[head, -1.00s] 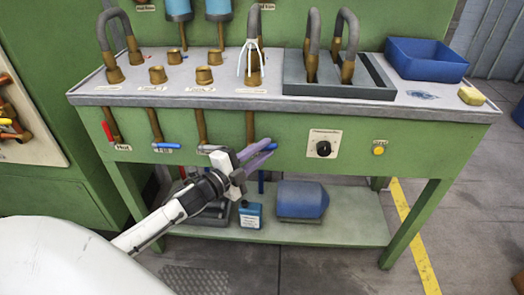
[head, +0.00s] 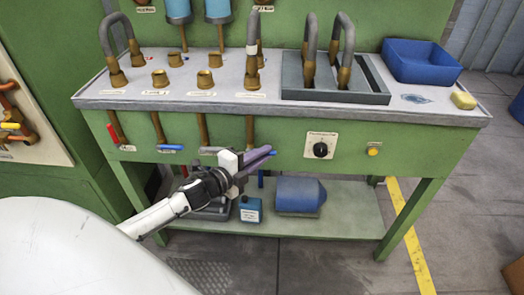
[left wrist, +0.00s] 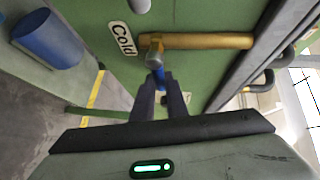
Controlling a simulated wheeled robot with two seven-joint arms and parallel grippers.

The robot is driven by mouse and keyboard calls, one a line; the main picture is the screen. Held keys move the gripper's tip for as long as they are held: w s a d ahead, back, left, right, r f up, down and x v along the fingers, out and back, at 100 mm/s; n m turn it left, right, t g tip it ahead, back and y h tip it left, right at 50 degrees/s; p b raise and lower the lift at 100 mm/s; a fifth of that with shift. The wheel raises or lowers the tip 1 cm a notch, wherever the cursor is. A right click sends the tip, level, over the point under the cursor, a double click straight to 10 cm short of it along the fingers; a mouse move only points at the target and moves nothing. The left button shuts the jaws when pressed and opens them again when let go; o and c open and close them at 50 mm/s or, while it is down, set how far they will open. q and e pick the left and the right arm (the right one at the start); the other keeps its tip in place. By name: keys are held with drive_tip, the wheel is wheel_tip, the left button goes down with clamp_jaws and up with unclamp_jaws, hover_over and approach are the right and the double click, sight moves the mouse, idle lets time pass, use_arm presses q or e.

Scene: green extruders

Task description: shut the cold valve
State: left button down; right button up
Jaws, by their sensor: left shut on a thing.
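The cold valve shows in the left wrist view as a metal body (left wrist: 155,48) at the end of a brass pipe (left wrist: 195,41), beside a "Cold" label (left wrist: 123,39). Its blue lever (left wrist: 158,78) lies between my left gripper's dark fingers (left wrist: 158,97). In the head view my left gripper (head: 268,156) is at the green bench front, below the fourth brass pipe (head: 250,130). Its purple fingers are close together, shut on the lever, and hide most of the valve. My right gripper is not in view.
Other valves with a red lever (head: 114,131) and a blue lever (head: 170,147) are to the left. A black knob (head: 320,150) and yellow button (head: 373,151) are to the right. A blue canister (head: 251,209) and larger blue container (head: 300,194) stand on the lower shelf.

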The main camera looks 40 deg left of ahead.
use_arm(q)
drive_tip(key=c, duration=1.7)
unclamp_jaws()
drive_tip(key=shift+c, duration=0.2)
drive_tip(key=shift+s, duration=0.15)
drive_tip(key=s+a+r, duration=0.1)
drive_tip(key=s, duration=0.9)
drive_tip(key=shift+r, duration=0.35)
drive_tip(key=shift+a, duration=0.1)
